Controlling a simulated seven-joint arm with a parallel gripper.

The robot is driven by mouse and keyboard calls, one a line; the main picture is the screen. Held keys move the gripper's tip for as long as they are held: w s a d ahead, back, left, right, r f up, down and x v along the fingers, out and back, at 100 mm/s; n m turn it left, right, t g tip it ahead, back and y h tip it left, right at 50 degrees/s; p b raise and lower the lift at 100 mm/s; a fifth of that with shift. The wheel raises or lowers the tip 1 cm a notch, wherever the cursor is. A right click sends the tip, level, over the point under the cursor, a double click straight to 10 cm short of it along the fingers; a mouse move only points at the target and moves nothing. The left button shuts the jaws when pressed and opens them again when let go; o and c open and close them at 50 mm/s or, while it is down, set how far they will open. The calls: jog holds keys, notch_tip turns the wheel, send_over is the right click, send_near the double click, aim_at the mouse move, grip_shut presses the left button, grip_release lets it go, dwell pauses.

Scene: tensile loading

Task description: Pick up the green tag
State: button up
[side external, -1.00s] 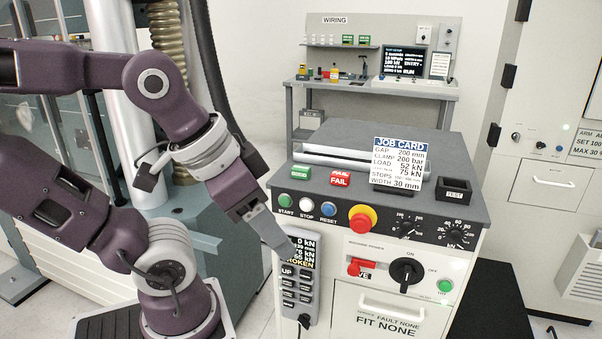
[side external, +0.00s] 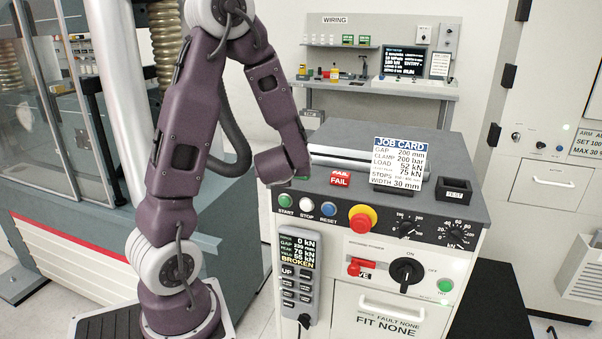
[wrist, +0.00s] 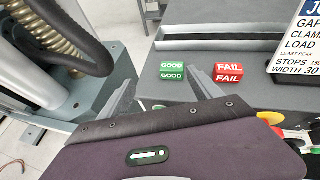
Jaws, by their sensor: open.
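The green tag (wrist: 172,71), a small block marked GOOD on its top and front, lies on the grey console top in the wrist view. In the side view my arm's end covers nearly all of it. My gripper (wrist: 161,88) is open and empty. Its two grey fingers point toward the green tag, with the tag ahead of the gap and toward the right finger. The fingers do not appear to touch the tag. The fingers are hidden behind my arm in the side view.
A red FAIL tag (wrist: 229,71) lies just right of the green tag, also seen in the side view (side external: 340,179). The job card (side external: 400,163) stands farther right. A red and yellow stop button (side external: 362,218) and several coloured buttons are on the sloped front.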

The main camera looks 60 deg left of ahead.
jog(key=shift+m+t+h, duration=0.3)
jog(key=shift+m, duration=0.5)
jog(key=x, duration=0.2)
jog(key=w+x, duration=0.1)
jog(key=x, duration=0.2)
jog(key=d+x, duration=0.1)
jog(key=x, duration=0.2)
jog(key=shift+w+f, duration=0.25)
jog(key=shift+f, duration=0.1)
jog(key=c, duration=1.4)
jog(key=shift+r, duration=0.1)
